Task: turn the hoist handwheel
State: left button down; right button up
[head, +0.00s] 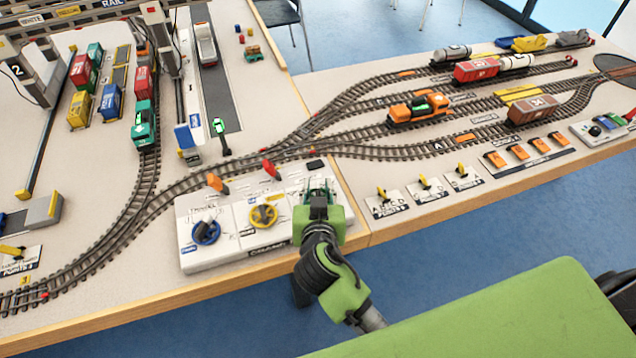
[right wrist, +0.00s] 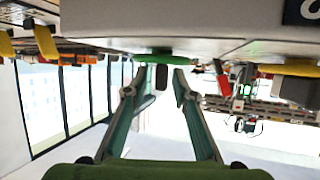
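A white crane control panel (head: 225,255) lies at the table's front edge. It carries a blue handwheel (head: 206,232), a yellow handwheel (head: 263,215) and, mostly hidden by my right gripper, a green handwheel, which shows edge-on in the right wrist view (right wrist: 178,58). The labels are too small to tell which wheel is the hoist. My right gripper (head: 319,192) is over the panel's right part. In the right wrist view its fingers (right wrist: 155,88) are apart, with a dark knob (right wrist: 162,77) of the green wheel between their tips. Contact cannot be told. My left gripper is out of view.
An orange lever (head: 217,183) and a red lever (head: 270,169) stand at the panel's back edge. Tracks with an orange locomotive (head: 418,107) run behind. Small yellow switch levers (head: 382,194) sit to the right. Gantry crane legs stand at the upper left.

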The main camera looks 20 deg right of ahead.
jog(key=shift+w+d+f, duration=0.15)
jog(key=shift+w+f, duration=0.05)
jog(key=shift+w, duration=0.25)
grip_shut()
